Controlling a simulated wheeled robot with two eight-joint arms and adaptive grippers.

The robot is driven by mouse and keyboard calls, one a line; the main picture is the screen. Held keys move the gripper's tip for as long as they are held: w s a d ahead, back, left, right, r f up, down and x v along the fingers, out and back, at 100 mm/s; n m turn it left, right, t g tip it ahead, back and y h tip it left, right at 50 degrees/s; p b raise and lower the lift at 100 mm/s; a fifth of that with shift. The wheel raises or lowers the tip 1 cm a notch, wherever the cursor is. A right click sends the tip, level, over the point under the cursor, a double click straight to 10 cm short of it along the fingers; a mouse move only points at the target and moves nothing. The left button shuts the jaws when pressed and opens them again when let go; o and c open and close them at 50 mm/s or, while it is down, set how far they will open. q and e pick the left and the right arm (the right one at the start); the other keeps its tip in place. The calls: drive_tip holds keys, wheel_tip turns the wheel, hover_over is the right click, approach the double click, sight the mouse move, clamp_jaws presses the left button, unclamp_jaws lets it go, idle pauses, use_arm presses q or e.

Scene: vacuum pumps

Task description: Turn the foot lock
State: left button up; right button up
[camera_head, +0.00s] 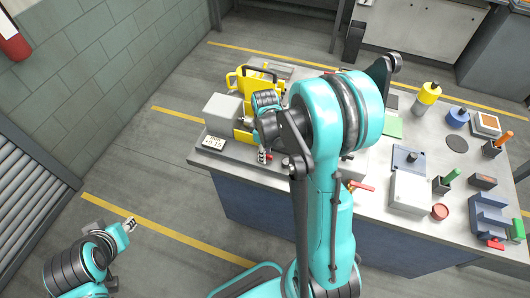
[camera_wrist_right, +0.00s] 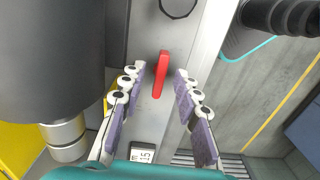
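A small red lever (camera_wrist_right: 159,75), which looks like the foot lock, stands out from the grey metal base (camera_wrist_right: 150,115) in the right wrist view. My right gripper (camera_wrist_right: 160,73) is open, with one finger on each side of the lever and a visible gap to each. In the head view my right gripper (camera_head: 262,156) is low at the front of the yellow and grey pump (camera_head: 222,111), and the lever cannot be made out clearly there. My left gripper (camera_head: 130,225) is at the lower left over the floor, away from the table; its fingers are too small to judge.
A dark cylinder (camera_wrist_right: 52,60) fills the left of the wrist view, close to my gripper. A small display (camera_wrist_right: 142,152) sits on the base.

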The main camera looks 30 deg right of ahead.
drive_tip(key=shift+r+p, duration=0.6)
drive_tip(key=shift+r, duration=0.35)
drive_tip(key=shift+r+p, duration=2.05)
drive_tip(key=shift+r, duration=1)
drive_tip(key=shift+a+b, duration=0.15)
drive_tip(key=shift+b, duration=0.15)
drive_tip(key=s+a+m+t+b, duration=0.7)
drive_tip(key=s+a+b, duration=0.3)
drive_tip(key=b, duration=0.3)
drive_tip(key=shift+s+a+f+m, duration=0.15)
drive_tip(key=shift+s+f+m, duration=0.2)
drive_tip(key=shift+s+m, duration=0.2)
